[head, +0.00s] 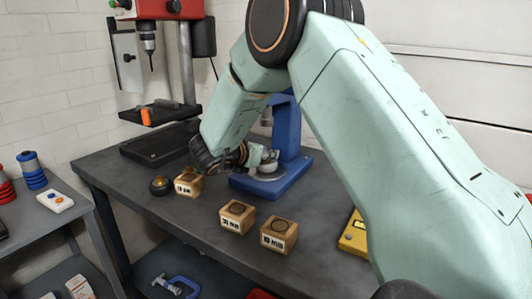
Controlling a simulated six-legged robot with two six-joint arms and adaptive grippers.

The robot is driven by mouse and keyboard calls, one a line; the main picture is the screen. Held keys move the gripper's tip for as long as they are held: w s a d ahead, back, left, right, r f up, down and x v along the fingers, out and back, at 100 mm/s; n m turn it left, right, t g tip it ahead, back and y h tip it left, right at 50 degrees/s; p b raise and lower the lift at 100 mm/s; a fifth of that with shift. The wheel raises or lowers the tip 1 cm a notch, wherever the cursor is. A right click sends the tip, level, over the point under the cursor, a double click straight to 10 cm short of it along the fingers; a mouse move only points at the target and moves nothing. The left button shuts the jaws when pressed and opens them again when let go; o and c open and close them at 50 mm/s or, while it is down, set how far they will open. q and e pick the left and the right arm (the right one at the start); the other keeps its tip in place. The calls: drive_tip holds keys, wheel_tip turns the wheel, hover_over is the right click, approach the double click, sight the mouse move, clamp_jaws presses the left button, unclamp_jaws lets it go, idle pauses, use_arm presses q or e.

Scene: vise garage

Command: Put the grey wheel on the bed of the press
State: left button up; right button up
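The blue press (286,125) stands on the dark bench, its upper part mostly hidden behind my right arm. Its blue base (255,187) carries a round grey bed (268,177). My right gripper (258,157) reaches in from the left side of the press, low and just above the bed. A small pale grey piece (269,164) shows at its fingertips, over the bed; it may be the grey wheel, but I cannot tell it from the fingertips. Whether the fingers grip it or it touches the bed is unclear. My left gripper is out of view.
A red drill press (165,10) stands behind left. A yellow item (354,238) lies right, partly behind my arm. A side table (40,222) stands left.

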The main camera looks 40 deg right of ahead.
drive_tip(key=shift+o, duration=0.9)
drive_tip(key=shift+s+a+r, duration=0.1)
drive_tip(key=shift+r, duration=0.1)
drive_tip(key=shift+d+f, duration=0.15)
drive_tip(key=shift+d, duration=0.05)
drive_tip(key=shift+a, duration=0.2)
drive_tip(key=p+v, duration=0.1)
drive_tip(key=v, duration=1.1)
drive_tip(key=shift+d, duration=0.1)
